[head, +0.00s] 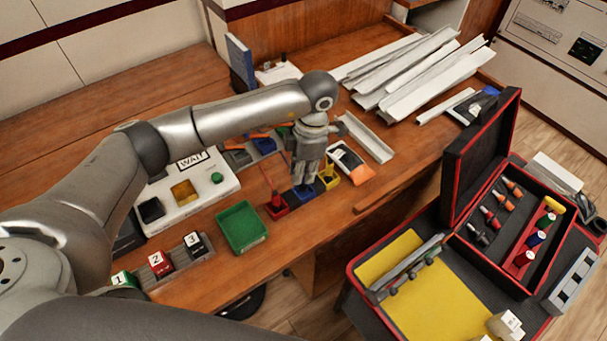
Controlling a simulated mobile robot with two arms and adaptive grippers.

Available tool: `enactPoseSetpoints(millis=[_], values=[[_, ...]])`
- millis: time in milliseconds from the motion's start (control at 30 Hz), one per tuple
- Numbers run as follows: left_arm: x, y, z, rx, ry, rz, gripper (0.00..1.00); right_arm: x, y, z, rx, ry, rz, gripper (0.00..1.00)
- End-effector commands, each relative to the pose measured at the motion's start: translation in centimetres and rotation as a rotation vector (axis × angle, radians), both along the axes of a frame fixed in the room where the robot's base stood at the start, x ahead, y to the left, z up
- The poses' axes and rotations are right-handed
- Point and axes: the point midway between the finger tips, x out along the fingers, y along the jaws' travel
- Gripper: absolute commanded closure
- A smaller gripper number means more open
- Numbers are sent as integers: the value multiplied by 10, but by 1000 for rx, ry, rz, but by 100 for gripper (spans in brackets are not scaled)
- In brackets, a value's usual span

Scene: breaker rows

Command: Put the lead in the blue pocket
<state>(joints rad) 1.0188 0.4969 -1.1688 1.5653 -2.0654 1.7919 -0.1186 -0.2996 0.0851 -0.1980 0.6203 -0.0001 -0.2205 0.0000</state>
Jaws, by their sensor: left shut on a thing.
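Three small joined pockets stand near the front edge of the wooden bench: a red pocket (277,211), a blue pocket (302,196) and a yellow pocket (329,180). My left gripper (303,184) points down at the blue pocket, its fingertips at or just above the opening. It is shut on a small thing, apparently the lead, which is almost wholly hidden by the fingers. I cannot tell how deep the held thing sits. A thin red piece stands up at the red pocket. My right gripper is not in view.
A green tray (241,228) lies left of the pockets. An orange-and-black meter (349,163) lies close on the right. Numbered blocks (160,263) sit at front left. Metal channels (415,70) lie at the back. An open tool case (425,300) stands at right.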

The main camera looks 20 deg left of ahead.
Motion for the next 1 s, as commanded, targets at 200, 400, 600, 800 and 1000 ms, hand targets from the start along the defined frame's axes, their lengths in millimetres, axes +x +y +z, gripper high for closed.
enactPoseSetpoints(millis=[200, 400, 600, 800, 1000], values=[[9, 1, -12, 1, 3, 1, 100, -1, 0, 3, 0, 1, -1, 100], [8, 0, -37, 0, 2, -1, 100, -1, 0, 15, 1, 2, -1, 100], [8, 0, -41, 0, -1, -2, 100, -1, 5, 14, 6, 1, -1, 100], [8, 1, -45, 0, -1, -2, 100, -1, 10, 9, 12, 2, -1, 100], [8, 1, -44, 0, 0, -1, 62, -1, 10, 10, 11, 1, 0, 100]])
